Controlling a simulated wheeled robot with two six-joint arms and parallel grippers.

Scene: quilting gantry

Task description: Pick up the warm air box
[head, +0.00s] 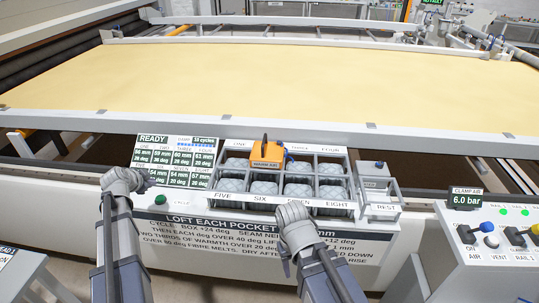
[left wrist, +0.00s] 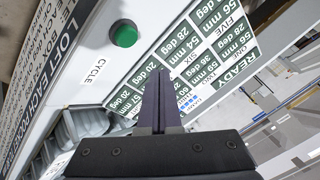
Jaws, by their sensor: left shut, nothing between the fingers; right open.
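The warm air box (head: 267,153) is a small orange block with a dark handle on top and a dark label on its front. It rests on the grey pocket rack (head: 228,185), over the back row, where it hides the label of the second pocket. My left gripper (head: 149,182) is shut and empty, in front of the display panel and left of the rack. Its closed fingers also show in the left wrist view (left wrist: 162,75), pointing at the panel. My right gripper (head: 291,212) is at the rack's front edge, below and right of the box; its fingers are mostly hidden. Neither gripper touches the box.
A green cycle button (left wrist: 124,34) is close to my left fingers. The readout panel (head: 176,155) stands left of the rack. An empty rest stand (head: 385,208) is right of the rack, and a clamp air console (head: 487,240) further right. Yellow fabric (head: 290,85) spans behind.

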